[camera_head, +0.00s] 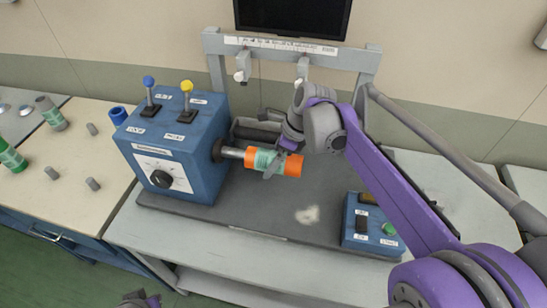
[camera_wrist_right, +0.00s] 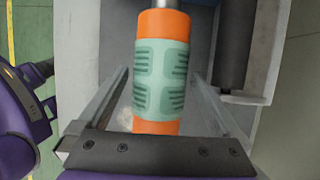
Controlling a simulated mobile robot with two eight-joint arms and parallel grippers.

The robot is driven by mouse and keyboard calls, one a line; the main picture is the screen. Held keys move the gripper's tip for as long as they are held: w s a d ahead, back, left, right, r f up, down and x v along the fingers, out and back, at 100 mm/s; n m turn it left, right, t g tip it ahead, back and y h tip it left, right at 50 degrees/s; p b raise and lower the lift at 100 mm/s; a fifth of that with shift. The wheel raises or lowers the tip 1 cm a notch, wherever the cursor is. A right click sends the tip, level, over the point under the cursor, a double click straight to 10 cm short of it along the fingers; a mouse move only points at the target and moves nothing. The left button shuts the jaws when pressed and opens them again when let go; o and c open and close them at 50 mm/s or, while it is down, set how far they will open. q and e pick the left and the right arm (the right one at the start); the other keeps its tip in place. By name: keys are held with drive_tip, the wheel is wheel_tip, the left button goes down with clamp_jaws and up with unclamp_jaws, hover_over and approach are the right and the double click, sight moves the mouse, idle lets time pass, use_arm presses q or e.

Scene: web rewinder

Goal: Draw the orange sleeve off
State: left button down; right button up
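The orange sleeve (camera_head: 291,165), with a pale green band around its middle, sits on a metal shaft (camera_head: 231,152) that sticks out of the blue machine box (camera_head: 195,165). In the right wrist view the sleeve (camera_wrist_right: 161,127) runs up the middle, with the shaft at its top end. My right gripper (camera_head: 272,165) is at the sleeve's green band. Its two fingers lie on either side of the sleeve, with narrow gaps visible, so it looks open around it. A part of my left gripper (camera_head: 137,300) shows at the bottom edge; its fingers are not clear.
A blue control box (camera_head: 369,227) with a green button stands right of the sleeve on the dark plate (camera_head: 240,217). A grey frame (camera_head: 215,60) stands behind. Two levers, blue and yellow, rise from the machine box. Small cylinders lie on the left bench (camera_head: 60,205).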

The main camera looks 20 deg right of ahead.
drive_tip(key=shift+r, duration=0.15)
drive_tip(key=v, duration=1)
drive_tip(key=shift+s+d+r+p, duration=0.1)
drive_tip(key=shift+d+r+p, duration=0.15)
drive_tip(key=shift+p, duration=0.15)
drive_tip(key=shift+a, duration=0.1)
